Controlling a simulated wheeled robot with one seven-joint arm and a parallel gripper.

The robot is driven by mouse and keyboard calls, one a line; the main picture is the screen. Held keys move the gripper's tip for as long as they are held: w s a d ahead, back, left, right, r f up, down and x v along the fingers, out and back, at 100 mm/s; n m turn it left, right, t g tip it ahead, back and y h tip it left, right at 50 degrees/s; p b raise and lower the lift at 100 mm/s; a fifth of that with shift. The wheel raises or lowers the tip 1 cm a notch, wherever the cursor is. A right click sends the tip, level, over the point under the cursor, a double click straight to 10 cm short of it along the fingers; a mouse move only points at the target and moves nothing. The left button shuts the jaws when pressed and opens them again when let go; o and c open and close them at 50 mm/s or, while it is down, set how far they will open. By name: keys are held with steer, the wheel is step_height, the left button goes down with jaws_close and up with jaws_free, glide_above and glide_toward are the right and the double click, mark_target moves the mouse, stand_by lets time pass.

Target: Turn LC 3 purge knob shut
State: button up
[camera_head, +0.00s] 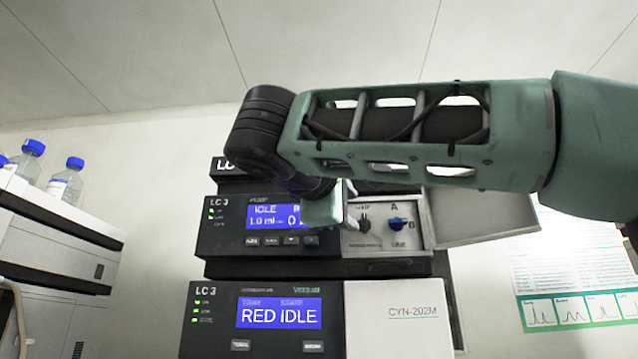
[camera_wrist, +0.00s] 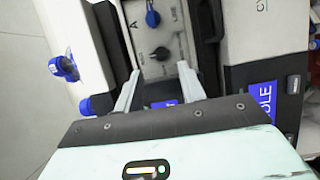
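The LC 3 pump module (camera_head: 225,238) shows "IDLE" on its blue screen. On its grey valve panel (camera_head: 385,242) are a small black knob (camera_head: 364,223), with a label too blurred to read surely, and a blue knob (camera_head: 398,224) marked A, B and LINE. The wrist view shows the black knob (camera_wrist: 161,53) and the blue knob (camera_wrist: 153,18) too. My gripper (camera_wrist: 159,72) is open, its two pale fingers apart. The black knob appears just beyond the tips, between them; I see no contact. In the head view my arm covers part of the module.
Below the pump sits another LC 3 unit (camera_head: 262,345) reading "RED IDLE". An open grey panel (camera_head: 480,222) stands out to the right of the valves. Blue-capped bottles (camera_head: 30,160) stand on equipment at the left. A chart sheet (camera_head: 570,275) hangs on the right wall.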

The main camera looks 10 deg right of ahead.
steer(key=v, duration=1)
steer(key=shift+s+a, duration=0.25)
steer(key=shift+a, duration=0.1)
steer(key=w+a+f+n+g+y, duration=0.1)
steer(key=w+f+n+g+y, duration=0.2)
steer(key=f, duration=1.2)
steer(key=a+f+n+g+y, duration=0.1)
steer(key=f+n+g+y, duration=0.2)
steer(key=f, duration=1.3)
steer(key=s+d+f+m+g+y, duration=0.3)
steer(key=s+f, duration=0.5)
steer(key=f, duration=0.4)
steer(key=s+d+f+m+g+y, duration=0.3)
steer(key=s+f, duration=0.5)
steer(key=f, duration=0.5)
steer(key=shift+s+d+m+g+p, duration=0.25)
steer(key=shift+d+m+g+p, duration=0.1)
steer(key=shift+d+m+g, duration=0.65)
steer(key=shift+a, duration=0.2)
steer(key=shift+d, duration=0.1)
steer(key=shift+c, duration=0.4)
